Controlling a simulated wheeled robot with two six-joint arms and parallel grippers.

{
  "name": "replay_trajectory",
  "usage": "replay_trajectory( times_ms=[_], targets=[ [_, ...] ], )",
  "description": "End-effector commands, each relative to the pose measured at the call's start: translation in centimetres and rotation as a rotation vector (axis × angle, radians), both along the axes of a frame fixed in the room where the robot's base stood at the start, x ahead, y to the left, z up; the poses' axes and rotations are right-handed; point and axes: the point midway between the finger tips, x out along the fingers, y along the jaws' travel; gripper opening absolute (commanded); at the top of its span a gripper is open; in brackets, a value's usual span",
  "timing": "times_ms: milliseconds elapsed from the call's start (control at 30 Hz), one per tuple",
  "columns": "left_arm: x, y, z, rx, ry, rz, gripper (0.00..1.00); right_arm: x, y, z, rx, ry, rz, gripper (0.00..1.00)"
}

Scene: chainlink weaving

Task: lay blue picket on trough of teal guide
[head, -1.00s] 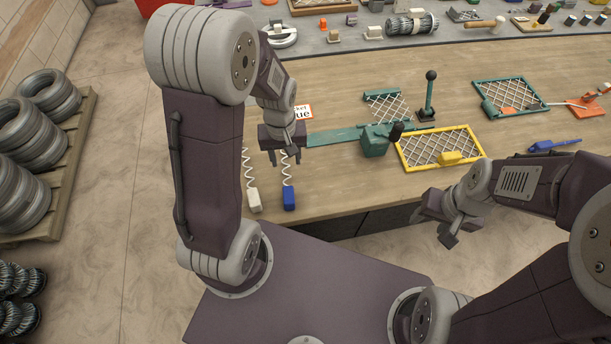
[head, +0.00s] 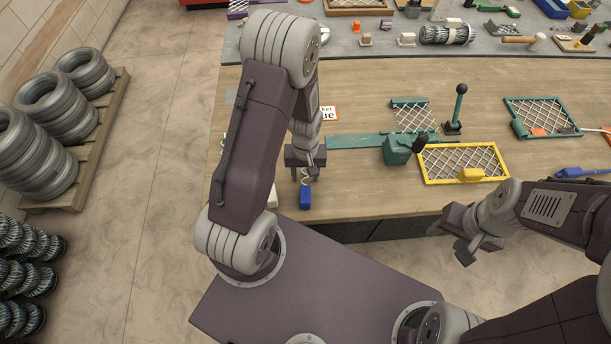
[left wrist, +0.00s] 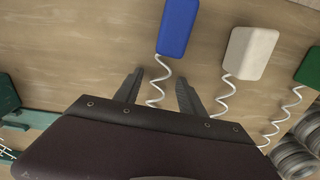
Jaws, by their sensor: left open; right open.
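The blue picket (head: 305,197) has a blue block at one end and a white zigzag wire, and lies near the table's front edge. In the left wrist view the blue block (left wrist: 177,27) is ahead of the fingertips, and its wire runs down between the fingers. My left gripper (head: 307,178) is open over that wire, apart from the block; it also shows in the left wrist view (left wrist: 157,88). The teal guide (head: 355,141) is a long flat strip behind the gripper, running right to a teal housing (head: 397,150). My right gripper (head: 464,250) is open and empty, off the table's front edge.
A white picket (left wrist: 250,52) and a green picket (left wrist: 310,68) lie beside the blue one. A yellow-framed mesh (head: 463,163) and a green-framed mesh (head: 543,117) lie right. A teal lever (head: 457,105) stands up behind. Table between blue picket and yellow frame is clear.

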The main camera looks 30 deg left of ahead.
Motion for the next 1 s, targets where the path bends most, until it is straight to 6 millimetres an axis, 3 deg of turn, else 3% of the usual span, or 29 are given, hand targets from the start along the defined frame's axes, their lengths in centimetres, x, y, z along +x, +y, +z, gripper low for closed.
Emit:
replay_trajectory(
  times_ms=[200, 367, 400, 767, 1000],
  targets=[
    [0.1, 0.0, -0.2, 0.0, -0.002, 0.0, 0.47, 0.0, 0.0, 0.0, 0.0, 0.0, 0.0, 0.51],
    [0.1, 0.0, -0.1, 0.0, -0.002, 0.0, 0.03, 0.0, 0.0, 0.0, 0.0, 0.0, 0.0, 0.51],
    [0.1, 0.0, -0.1, 0.0, -0.002, 0.0, 0.0, 0.0, 0.0, 0.0, 0.0, 0.0, 0.0, 0.51],
    [0.1, 0.0, 0.3, 0.0, -0.002, 0.0, 0.0, 0.0, 0.0, 0.0, 0.0, 0.0, 0.0, 0.51],
    [0.3, 0.0, 4.1, 0.001, -0.01, 0.0, 0.0, 0.0, 0.0, -0.1, 0.0, 0.0, 0.0, 0.51]
  ],
)
